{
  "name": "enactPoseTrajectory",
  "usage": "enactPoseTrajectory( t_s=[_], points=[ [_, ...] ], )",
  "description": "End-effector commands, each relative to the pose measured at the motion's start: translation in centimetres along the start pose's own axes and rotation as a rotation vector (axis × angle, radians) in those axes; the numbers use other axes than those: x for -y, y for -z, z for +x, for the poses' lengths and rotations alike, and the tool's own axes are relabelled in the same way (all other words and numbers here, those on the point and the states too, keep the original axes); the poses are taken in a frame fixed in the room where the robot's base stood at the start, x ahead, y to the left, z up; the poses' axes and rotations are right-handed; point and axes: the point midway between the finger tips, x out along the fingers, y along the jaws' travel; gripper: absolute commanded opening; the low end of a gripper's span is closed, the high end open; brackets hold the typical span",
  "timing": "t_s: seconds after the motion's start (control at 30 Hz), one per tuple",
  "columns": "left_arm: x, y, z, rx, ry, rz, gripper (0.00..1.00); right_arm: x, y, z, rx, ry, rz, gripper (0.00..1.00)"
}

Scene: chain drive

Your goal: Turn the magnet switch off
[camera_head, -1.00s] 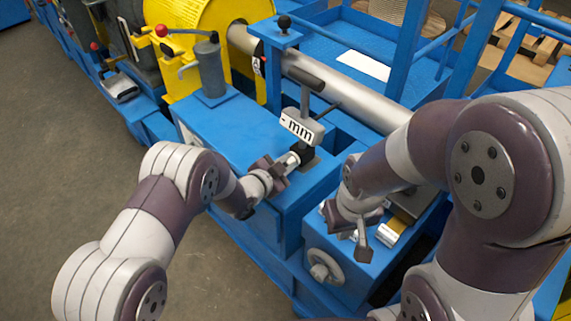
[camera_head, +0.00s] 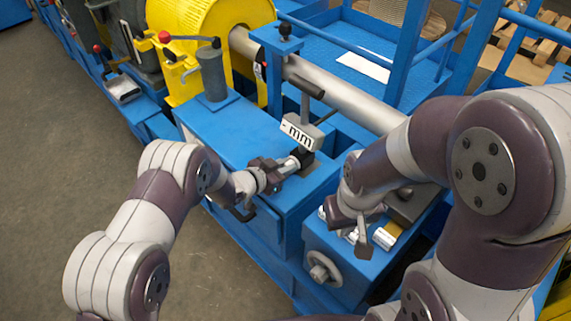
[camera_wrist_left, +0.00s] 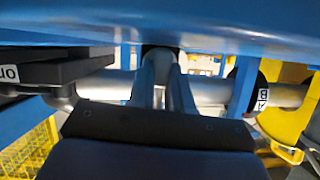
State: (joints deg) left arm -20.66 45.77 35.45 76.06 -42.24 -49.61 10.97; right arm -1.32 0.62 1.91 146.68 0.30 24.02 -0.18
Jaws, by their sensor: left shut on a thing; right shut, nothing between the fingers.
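A grey upright post with a "- mm" plate (camera_head: 302,131) stands on the blue box of the machine. At its foot is a small dark block (camera_head: 304,157), partly hidden by my left gripper; it seems to be where the magnet switch is. My left gripper (camera_head: 292,165) is at this block, shut on a small dark part. In the left wrist view its two fingers (camera_wrist_left: 165,85) meet a dark round knob (camera_wrist_left: 158,51). The switch's exact setting cannot be read. My right gripper (camera_head: 361,238) is shut and empty, above the blue block at right, away from the post.
A blue block with a round handwheel (camera_head: 324,268) lies below my right gripper. A long grey shaft (camera_head: 345,100) runs behind the post. A grey cylinder with a red-knobbed lever (camera_head: 213,72) and a yellow guard (camera_head: 215,20) stand at upper left.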

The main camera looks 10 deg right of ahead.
Motion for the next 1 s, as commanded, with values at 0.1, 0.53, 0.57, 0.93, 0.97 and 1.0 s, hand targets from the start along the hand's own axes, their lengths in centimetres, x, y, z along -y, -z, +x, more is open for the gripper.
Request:
enactPoseTrajectory(
  t_s=[0.1,0.53,0.57,0.93,0.97,1.0],
  points=[
    [-0.01,-0.33,-0.09,0.009,-0.018,-0.046,0.00,0.00,0.05,-0.43,0.000,0.000,0.000,0.00],
    [-0.04,-0.55,-0.05,0.010,-0.041,-0.099,0.00,0.00,0.07,-0.64,0.000,0.000,0.000,0.00],
    [-0.05,-0.56,-0.04,0.010,-0.041,-0.099,0.00,0.00,0.07,-0.64,0.000,0.000,0.000,0.00],
    [-0.02,-0.44,-0.03,0.008,-0.040,-0.097,0.30,0.00,0.07,-0.64,0.000,0.000,0.000,0.00],
    [-0.01,-0.40,-0.02,0.007,-0.040,-0.097,0.30,0.00,0.08,-0.65,0.000,0.000,0.000,0.00],
    [0.00,-0.36,-0.02,0.006,-0.040,-0.096,0.30,0.00,0.08,-0.65,0.000,0.000,0.000,0.00]
  ],
)
